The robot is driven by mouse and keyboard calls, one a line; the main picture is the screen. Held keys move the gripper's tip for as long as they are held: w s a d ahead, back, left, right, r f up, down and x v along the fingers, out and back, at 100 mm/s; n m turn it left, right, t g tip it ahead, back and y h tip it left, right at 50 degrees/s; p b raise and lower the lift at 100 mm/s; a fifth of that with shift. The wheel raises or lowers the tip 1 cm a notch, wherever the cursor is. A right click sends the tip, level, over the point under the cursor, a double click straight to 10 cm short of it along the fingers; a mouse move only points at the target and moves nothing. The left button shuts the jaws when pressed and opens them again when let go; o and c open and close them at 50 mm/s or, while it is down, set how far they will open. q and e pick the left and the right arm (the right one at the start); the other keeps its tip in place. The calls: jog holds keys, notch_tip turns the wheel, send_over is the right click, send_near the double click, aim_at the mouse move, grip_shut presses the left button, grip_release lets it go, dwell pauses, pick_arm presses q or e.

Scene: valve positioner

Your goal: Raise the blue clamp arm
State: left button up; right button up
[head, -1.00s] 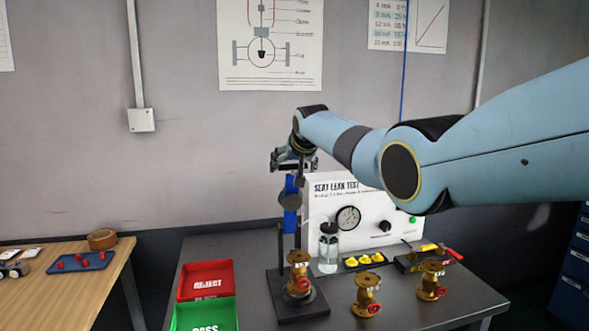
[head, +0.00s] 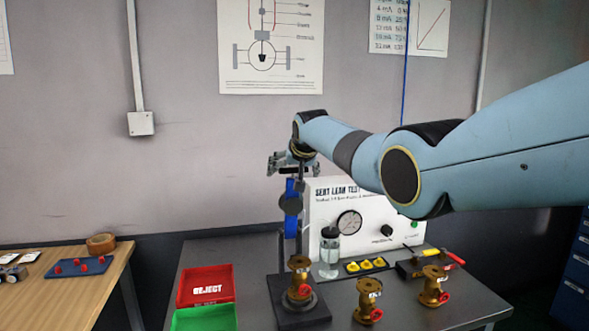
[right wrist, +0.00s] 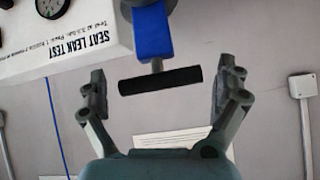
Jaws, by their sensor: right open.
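The blue clamp arm (head: 290,222) stands upright on the dark post of the fixture on the bench. A dark round part sits in front of it. In the right wrist view its blue end (right wrist: 152,30) carries a short stem and a black crossbar handle (right wrist: 160,80). My right gripper (head: 292,163) is above the blue arm in the head view. In the wrist view my right gripper (right wrist: 162,78) is open, with the handle between its spread fingers and a visible gap on each side. My left gripper is not in view. A brass valve (head: 299,277) stands on the fixture base (head: 284,303).
The white seat leak tester (head: 369,215) stands close behind and right of the fixture. A glass jar (head: 329,245) is beside the post. Two more brass valves (head: 368,301) (head: 432,286) stand at right. A red reject tray (head: 181,291) and a green tray (head: 185,322) are at left.

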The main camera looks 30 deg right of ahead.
jog(key=v, duration=1.1)
jog(key=shift+s, duration=0.35)
jog(key=shift+a+r, duration=0.1)
jog(key=shift+r, duration=0.05)
